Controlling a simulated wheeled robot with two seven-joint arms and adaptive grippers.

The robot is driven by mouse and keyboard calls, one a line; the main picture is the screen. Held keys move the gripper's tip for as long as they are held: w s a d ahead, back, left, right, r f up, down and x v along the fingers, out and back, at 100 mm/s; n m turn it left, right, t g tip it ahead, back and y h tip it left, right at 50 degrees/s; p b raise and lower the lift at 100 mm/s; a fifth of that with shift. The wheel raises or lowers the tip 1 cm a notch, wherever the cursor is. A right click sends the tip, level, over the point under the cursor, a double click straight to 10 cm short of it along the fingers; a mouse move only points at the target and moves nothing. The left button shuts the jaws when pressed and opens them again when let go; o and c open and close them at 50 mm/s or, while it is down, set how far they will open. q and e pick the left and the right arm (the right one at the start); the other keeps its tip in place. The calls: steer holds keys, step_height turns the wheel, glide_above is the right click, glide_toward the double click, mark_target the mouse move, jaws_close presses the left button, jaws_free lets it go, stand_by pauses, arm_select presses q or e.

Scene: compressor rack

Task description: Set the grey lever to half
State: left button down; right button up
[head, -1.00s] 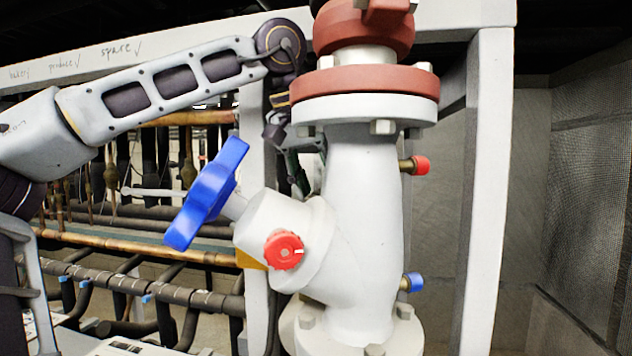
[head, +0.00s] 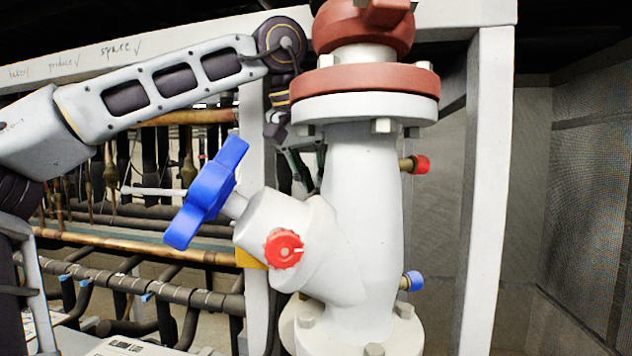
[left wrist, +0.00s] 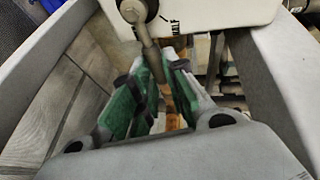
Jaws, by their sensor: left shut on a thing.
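The grey lever (left wrist: 149,50) shows in the left wrist view, running down from a round dark pivot on a white box (left wrist: 220,12). Part of a label reading "HALF" is beside the pivot, to its right. My left gripper (left wrist: 155,80) is shut on the lever, which passes between its green-padded fingers. In the head view my left gripper (head: 303,168) is partly hidden behind the white valve body, and I cannot make out the lever there. My right gripper is not in view.
The white valve body (head: 362,200) stands close in front, with a blue handwheel (head: 207,193) and a red knob (head: 284,249) on its left side. A white frame post (head: 487,190) stands to the right. Pipes (head: 140,245) run behind at the left.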

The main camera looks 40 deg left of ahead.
arm_select(q)
steer(key=shift+s+a+n, duration=0.15)
steer(key=shift+n, duration=0.35)
steer(key=c, duration=1.4)
jaws_free()
steer(key=shift+c, duration=0.2)
steer(key=shift+r, duration=0.1)
steer(key=v, duration=1.1)
steer(key=shift+s+r, duration=0.2)
steer(key=shift+r, duration=0.15)
